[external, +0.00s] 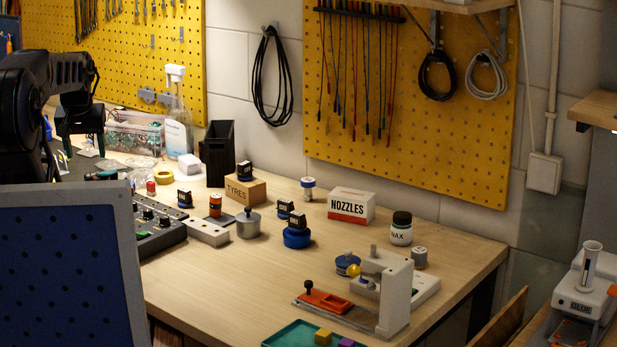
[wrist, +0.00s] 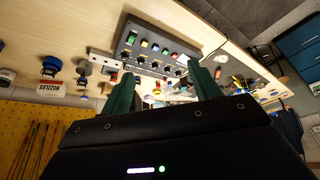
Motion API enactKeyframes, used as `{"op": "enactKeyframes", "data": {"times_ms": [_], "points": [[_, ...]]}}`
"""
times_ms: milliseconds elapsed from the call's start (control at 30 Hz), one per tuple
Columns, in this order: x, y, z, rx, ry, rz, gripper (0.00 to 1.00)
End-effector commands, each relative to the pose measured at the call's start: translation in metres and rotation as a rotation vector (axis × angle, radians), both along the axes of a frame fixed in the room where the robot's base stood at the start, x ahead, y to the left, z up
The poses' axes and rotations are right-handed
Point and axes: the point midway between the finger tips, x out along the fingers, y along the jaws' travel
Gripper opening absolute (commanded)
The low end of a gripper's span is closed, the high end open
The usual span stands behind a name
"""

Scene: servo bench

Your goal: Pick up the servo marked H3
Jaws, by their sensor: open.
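Several small dark servos with pale labels show in the external view; the labels are too small to read, so I cannot tell which is H3. One servo (external: 244,170) sits on the TYRES box (external: 247,190). Another servo (external: 297,220) sits on a blue round base (external: 297,238), with a further servo (external: 284,209) close behind it. Another servo (external: 184,198) is at the left, near the control panel. My gripper is open, its two green fingers apart and empty in the wrist view (wrist: 163,88). It is above the bench's left part, away from these servos.
The control panel (external: 158,228) lies left of the servos. A grey lidded pot (external: 248,224), the NOZZLES box (external: 351,206) and a WAX jar (external: 401,229) stand around them. A white fixture (external: 396,290) is at front right. The bench middle (external: 225,290) is clear.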

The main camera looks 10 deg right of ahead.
Motion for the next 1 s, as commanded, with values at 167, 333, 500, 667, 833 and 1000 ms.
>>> {"op": "enactKeyframes", "data": {"times_ms": [167,333,500,667,833,1000], "points": [[0.044,-0.021,0.003,0.047,0.010,-0.058,0.62],[0.088,-0.049,0.002,0.085,0.011,-0.123,0.62],[0.131,-0.084,-0.005,0.113,0.010,-0.194,0.62],[0.168,-0.122,-0.018,0.128,0.007,-0.265,0.62],[0.203,-0.168,-0.036,0.132,0.005,-0.345,0.62],[0.233,-0.220,-0.060,0.124,0.004,-0.428,0.62]]}}
